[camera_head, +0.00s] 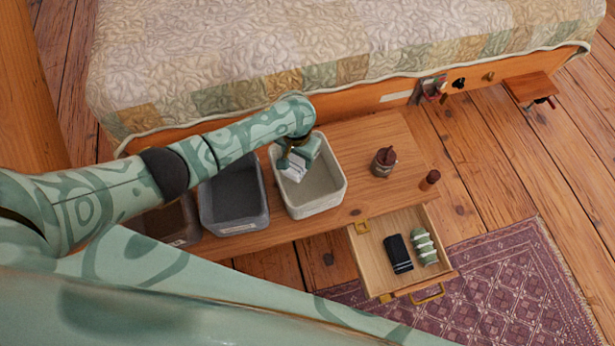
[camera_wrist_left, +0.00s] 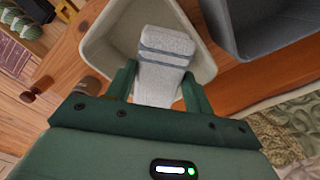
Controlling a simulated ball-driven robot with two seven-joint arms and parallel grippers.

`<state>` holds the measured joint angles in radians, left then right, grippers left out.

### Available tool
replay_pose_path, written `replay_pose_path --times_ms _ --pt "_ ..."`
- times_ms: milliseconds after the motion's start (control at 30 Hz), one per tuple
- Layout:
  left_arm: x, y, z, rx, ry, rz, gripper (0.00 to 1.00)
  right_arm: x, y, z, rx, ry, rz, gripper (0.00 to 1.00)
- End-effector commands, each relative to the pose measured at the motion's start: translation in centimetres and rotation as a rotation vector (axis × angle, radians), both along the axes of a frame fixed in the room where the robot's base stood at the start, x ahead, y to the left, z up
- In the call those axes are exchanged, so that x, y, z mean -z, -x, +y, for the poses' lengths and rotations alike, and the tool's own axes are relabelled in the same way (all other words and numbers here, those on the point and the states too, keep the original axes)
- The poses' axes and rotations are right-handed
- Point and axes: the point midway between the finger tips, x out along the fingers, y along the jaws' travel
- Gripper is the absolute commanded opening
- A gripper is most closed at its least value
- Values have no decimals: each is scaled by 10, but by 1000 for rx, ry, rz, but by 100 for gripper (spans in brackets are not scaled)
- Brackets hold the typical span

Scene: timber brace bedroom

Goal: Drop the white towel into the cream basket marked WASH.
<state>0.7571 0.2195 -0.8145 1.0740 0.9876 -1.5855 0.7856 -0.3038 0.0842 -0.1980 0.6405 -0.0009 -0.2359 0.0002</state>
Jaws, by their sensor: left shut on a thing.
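The white towel (camera_head: 293,173) with grey stripes is in my left gripper (camera_head: 298,158), over the inside of the cream basket (camera_head: 319,209). In the left wrist view the folded towel (camera_wrist_left: 165,62) sits between the two green fingers of the left gripper (camera_wrist_left: 164,88), which are shut on it. The cream basket (camera_wrist_left: 103,47) shows around and beyond the towel there. I see nothing else inside the basket, though the arm and towel hide part of it. I cannot read a WASH mark. My right gripper is not in view.
The basket stands on a wooden bench (camera_head: 385,130). A grey basket (camera_head: 236,227) stands left of it, with a brown one (camera_head: 172,240) partly hidden further left. A brown jar (camera_head: 383,162) stands right. An open drawer (camera_head: 371,262) holds dark and green striped rolled cloths. A bed is behind.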

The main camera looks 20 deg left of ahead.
Motion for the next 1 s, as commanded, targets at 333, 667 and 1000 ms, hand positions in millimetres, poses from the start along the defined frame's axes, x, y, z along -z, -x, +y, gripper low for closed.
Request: replay_pose_path --times_ms 333,667,1000 --pt "0 0 0 0 0 0 78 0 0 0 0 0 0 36" --pt "-44 -1 -1 1 1 -8 78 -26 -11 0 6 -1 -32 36" --pt "-136 -1 -1 1 1 -8 78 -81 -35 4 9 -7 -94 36"
